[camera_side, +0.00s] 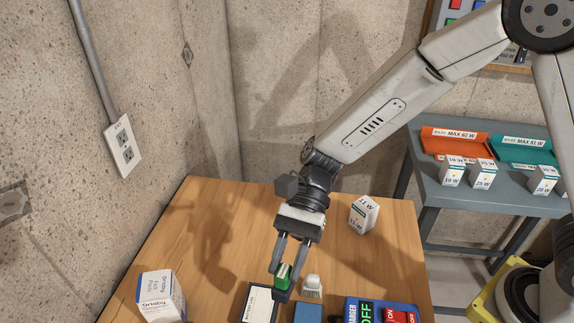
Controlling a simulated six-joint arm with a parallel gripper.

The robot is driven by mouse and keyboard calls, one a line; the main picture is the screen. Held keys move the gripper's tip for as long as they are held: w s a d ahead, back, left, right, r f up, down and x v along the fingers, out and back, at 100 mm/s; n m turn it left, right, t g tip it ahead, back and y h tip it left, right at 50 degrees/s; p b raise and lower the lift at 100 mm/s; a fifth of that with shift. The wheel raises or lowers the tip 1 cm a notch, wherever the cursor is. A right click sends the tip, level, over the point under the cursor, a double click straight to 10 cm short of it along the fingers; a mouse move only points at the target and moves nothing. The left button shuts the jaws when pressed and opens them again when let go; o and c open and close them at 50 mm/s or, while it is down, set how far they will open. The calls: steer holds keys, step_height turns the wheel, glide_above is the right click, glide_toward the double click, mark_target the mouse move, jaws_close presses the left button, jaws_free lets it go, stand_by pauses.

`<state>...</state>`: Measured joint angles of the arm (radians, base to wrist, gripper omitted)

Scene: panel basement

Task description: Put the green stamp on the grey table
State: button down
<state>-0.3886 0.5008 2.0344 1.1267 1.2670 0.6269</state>
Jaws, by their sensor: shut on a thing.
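The green stamp (281,275) is between the fingers of my gripper (283,279), which is shut on it. My gripper points down over the front part of the wooden table (215,225); I cannot tell how far the stamp is above the tabletop. The fingers hide part of the stamp. The grey table (505,205) stands at the right, apart from the wooden table.
Near my gripper are a white-topped stamp (312,284), a dark-edged pad (260,304), a blue block (308,313) and a blue switch panel (382,311). White boxes stand at left (161,294) and behind (364,214). The grey table holds orange (455,139) and teal (528,148) trays and several small boxes.

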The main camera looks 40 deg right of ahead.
steer(key=w+d+r+m+t+y, duration=0.1)
steer(key=w+d+r+m+t, duration=0.1)
steer(key=w+d+m+t, duration=0.4)
steer(key=w+d+r+m+t, duration=0.25)
steer(key=w+m+t, duration=0.2)
steer(key=w, duration=0.25)
steer(key=w+d+r+m+t+h, duration=0.15)
steer(key=d+m+t+h, duration=0.3)
steer(key=d, duration=0.55)
steer(key=w+d+r+m+t+h, duration=0.1)
steer(key=w+d+m+t+h, duration=0.2)
steer(key=d+m, duration=0.5)
steer(key=s+a+f+n+g+y, duration=0.35)
steer(key=a+n, duration=0.25)
steer(key=a, duration=0.3)
steer(key=s+a+f+n+g+y, duration=0.3)
steer(key=s+a+n+y, duration=0.15)
steer(key=a, duration=0.45)
steer(key=s+a+f+n+g, duration=0.2)
steer(key=s+a+n+g, duration=0.3)
steer(key=s, duration=0.2)
steer(key=s+a+f+n+g, duration=0.3)
steer(key=s+a+n+g, duration=0.1)
steer(key=s, duration=0.4)
steer(key=shift+s+a+f+n+g, duration=0.2)
steer(key=shift+a+n+g, duration=0.15)
steer(key=shift+a+n, duration=0.45)
